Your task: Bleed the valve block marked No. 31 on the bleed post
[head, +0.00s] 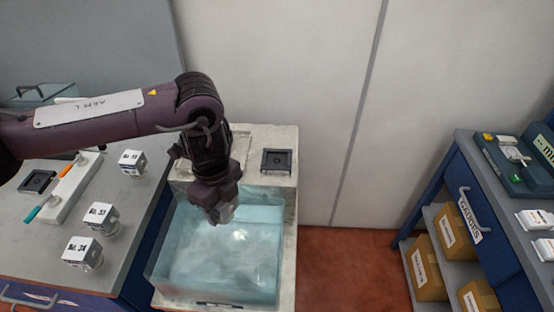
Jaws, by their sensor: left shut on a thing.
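My left gripper (213,203) is over the clear tank (168,262) of pale blue liquid, near its back edge. It points down and is shut on a small greyish thing (227,213), mostly hidden by the fingers; no marking on it can be read. I cannot tell if it touches the liquid. White valve blocks with black markings stand on the left bench: one seems to read No. 33 (101,217), one No. 34 (82,252), and another block (132,161) is too small to read surely. A black square seat (277,161) behind the tank is empty. My right gripper is out of view.
The left bench (130,222) also holds a pale strip (66,189) with orange and teal handles and a black square pad (37,181). A blue cabinet (469,180) marked GAUGES stands at right, with cardboard boxes (426,270) on shelves. Red floor lies between.

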